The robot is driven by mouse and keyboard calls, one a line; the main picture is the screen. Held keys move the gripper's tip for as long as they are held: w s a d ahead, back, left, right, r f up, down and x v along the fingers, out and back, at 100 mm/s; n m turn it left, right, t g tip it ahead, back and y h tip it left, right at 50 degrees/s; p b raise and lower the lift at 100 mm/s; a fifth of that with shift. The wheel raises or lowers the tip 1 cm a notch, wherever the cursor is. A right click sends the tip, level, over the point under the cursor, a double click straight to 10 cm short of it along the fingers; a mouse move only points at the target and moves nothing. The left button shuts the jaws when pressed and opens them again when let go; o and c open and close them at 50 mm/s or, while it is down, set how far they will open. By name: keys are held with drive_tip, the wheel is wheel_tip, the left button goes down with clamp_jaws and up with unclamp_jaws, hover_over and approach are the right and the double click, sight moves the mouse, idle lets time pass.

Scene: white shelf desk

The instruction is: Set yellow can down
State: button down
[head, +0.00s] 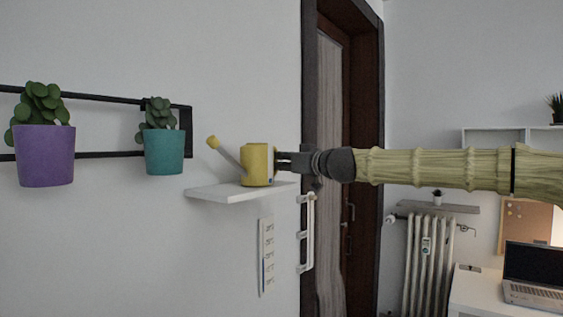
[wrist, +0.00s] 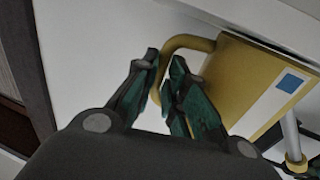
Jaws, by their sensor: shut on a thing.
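The yellow can (head: 257,165) is a small watering can with a grey spout that ends in a yellow rose at the left. It appears upright on or just over the white wall shelf (head: 228,191); I cannot tell whether it touches. My gripper (head: 282,161) reaches it from the right, on its handle side. In the wrist view, the fingers of my gripper (wrist: 163,88) are closed around the yellow loop handle. The can's body (wrist: 258,85), with a white band and a blue square, lies to the right of the fingers. The handle is partly hidden by the fingers.
A purple pot (head: 45,156) and a teal pot (head: 164,152) with plants hang on a black wall rack to the left. A dark door frame (head: 310,120) stands close behind my gripper.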

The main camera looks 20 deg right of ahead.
drive_tip(key=shift+d+f, duration=0.1)
drive_tip(key=shift+f, duration=0.15)
drive_tip(key=c, duration=1.5)
unclamp_jaws()
drive_tip(key=shift+r, duration=0.1)
drive_tip(key=shift+r, duration=0.1)
drive_tip(key=shift+b+v, duration=1.25)
drive_tip(key=shift+v, duration=4.7)
drive_tip(key=shift+r, duration=0.1)
